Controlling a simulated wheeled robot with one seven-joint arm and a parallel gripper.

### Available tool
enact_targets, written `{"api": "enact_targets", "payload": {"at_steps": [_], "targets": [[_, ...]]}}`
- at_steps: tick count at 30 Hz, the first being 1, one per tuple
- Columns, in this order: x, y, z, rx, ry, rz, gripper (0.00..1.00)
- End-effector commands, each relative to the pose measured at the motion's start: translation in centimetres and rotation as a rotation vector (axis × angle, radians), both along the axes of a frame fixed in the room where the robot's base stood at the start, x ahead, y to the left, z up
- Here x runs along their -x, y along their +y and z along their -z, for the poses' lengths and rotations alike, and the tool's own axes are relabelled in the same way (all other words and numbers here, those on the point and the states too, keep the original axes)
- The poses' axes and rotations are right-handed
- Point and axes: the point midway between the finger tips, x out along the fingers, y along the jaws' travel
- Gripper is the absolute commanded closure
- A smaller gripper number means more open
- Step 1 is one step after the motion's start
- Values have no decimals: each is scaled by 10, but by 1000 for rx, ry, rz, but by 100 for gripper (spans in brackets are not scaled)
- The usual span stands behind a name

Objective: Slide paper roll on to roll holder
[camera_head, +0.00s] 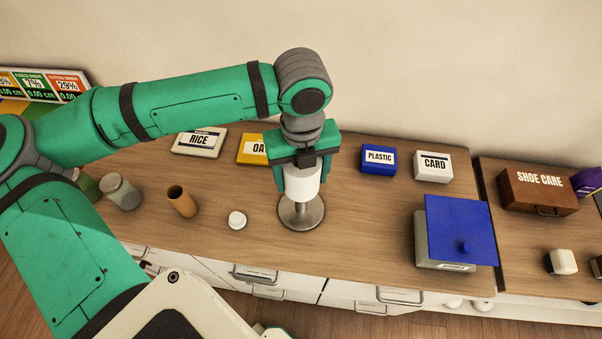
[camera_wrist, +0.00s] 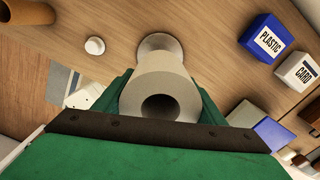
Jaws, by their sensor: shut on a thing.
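The white paper roll (camera_head: 302,186) is upright between the fingers of my gripper (camera_head: 303,168). In the wrist view the roll (camera_wrist: 143,86) is seen from above with its dark core hole open, and a green finger shows on each side of it. The metal roll holder (camera_head: 301,214) stands on the counter right below the roll in the head view. Its round base (camera_wrist: 160,42) shows beyond the roll in the wrist view. The roll hides the holder's upper part, and I cannot tell whether the post is inside the core.
Blue PLASTIC (camera_head: 379,160) and white CARD (camera_head: 433,166) boxes are at the back right. A blue-lidded box (camera_head: 457,232) stands front right. The counter right around the holder is clear.

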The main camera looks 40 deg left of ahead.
Motion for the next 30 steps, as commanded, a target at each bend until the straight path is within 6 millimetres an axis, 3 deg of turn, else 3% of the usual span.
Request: {"api": "enact_targets", "payload": {"at_steps": [30], "targets": [[1,1,12,0,0,-2,47]]}}
